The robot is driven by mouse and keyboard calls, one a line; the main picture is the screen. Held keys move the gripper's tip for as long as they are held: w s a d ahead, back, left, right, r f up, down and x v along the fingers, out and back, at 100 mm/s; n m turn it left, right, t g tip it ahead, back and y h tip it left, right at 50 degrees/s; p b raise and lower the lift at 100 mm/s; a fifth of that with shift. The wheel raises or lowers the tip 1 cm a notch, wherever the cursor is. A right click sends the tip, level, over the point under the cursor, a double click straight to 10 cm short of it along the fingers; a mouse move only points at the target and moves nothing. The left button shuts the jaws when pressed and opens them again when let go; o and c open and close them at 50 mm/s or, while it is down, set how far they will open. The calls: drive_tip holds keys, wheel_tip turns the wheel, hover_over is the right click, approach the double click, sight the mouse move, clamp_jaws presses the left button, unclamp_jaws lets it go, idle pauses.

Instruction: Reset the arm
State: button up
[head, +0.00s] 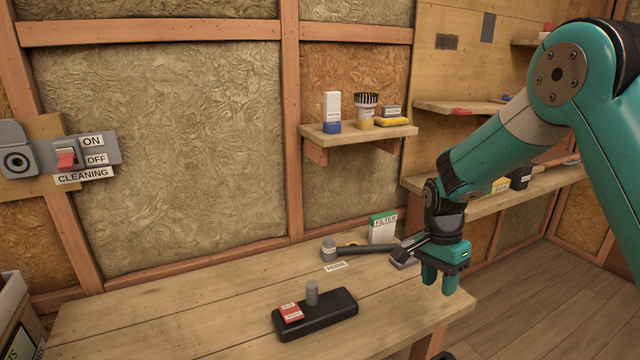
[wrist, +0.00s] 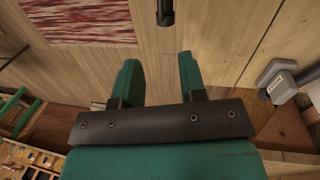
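My arm comes in from the right in the head view, bent at its teal elbow, with the forearm reaching down and left. My gripper (head: 440,280) hangs fingers down near the right end of the wooden workbench (head: 190,310). In the wrist view, my gripper (wrist: 158,70) has its two teal fingers apart with nothing held between them. It is open and empty. I cannot tell its exact height from these frames.
On the bench are a black block with a grey peg and red piece (head: 315,315), a hose-like tool (head: 365,250) and a FILTER box (head: 383,228). A shelf (head: 358,133) holds bottles and a brush. A red CLEANING switch (head: 66,158) is on the left wall.

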drive_tip(key=s+a+r+n+t+y, duration=0.2)
drive_tip(key=s+a+r+n+y, duration=0.1)
drive_tip(key=s+a+r+n, duration=0.85)
drive_tip(key=s+a+r+n+y, duration=0.1)
drive_tip(key=s+r+n, duration=0.25)
drive_tip(key=s, duration=0.45)
drive_tip(key=s+a+r+n+y, duration=0.1)
drive_tip(key=s+a+r+n, duration=0.1)
drive_tip(key=s+n, duration=0.4)
wheel_tip(320, 180, up, 20)
drive_tip(key=s+m+p, duration=0.1)
drive_tip(key=p, duration=1.9)
drive_tip(key=shift+d, duration=0.25)
